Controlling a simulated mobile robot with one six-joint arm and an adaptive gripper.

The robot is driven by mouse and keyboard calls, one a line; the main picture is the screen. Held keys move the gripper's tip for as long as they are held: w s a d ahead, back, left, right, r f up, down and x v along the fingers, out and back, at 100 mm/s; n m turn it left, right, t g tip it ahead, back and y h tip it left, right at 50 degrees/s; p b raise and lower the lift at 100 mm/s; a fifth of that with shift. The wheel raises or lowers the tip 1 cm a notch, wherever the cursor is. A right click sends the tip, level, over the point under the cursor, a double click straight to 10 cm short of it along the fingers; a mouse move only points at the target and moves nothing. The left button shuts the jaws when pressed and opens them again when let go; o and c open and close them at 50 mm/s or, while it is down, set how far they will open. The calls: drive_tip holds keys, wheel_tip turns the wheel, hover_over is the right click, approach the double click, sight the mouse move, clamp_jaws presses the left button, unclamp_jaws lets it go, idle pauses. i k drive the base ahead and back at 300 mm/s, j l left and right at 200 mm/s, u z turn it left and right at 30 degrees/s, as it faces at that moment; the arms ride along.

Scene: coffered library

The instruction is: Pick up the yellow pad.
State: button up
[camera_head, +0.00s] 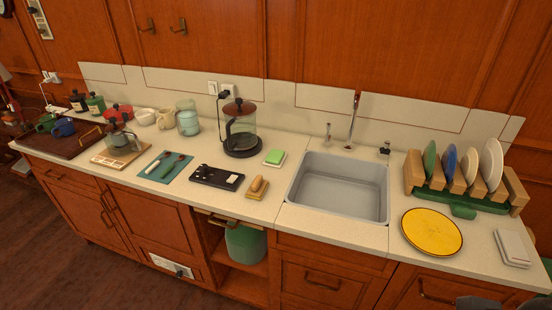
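A small yellow pad (249,195) lies on the pale counter near its front edge, left of the sink. A brown oblong object (258,184) rests on top of it and hides part of its surface. A second small pad, green with a pale side (275,157), lies farther back, nearer the wall. My gripper cannot be made out. Only a dark grey shape shows at the bottom right edge, perhaps part of my arm.
A black device (216,178) lies just left of the pad. The sink (339,188) is to the right, then a yellow round plate (432,232) and a dish rack (462,198). A glass kettle (241,130) stands behind. Counter between pad and sink is clear.

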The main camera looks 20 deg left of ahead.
sight(257, 190)
drive_tip(key=i+j, duration=0.15)
drive_tip(key=j, duration=0.2)
drive_tip(key=i+j, duration=0.15)
drive_tip(key=j, duration=0.25)
drive_tip(key=i+j, duration=0.15)
drive_tip(key=j, duration=0.2)
drive_tip(key=i+j, duration=0.15)
drive_tip(key=j, duration=0.2)
drive_tip(key=i+j, duration=0.15)
drive_tip(key=j, duration=0.25)
drive_tip(key=i+j, duration=0.15)
drive_tip(key=j, duration=0.2)
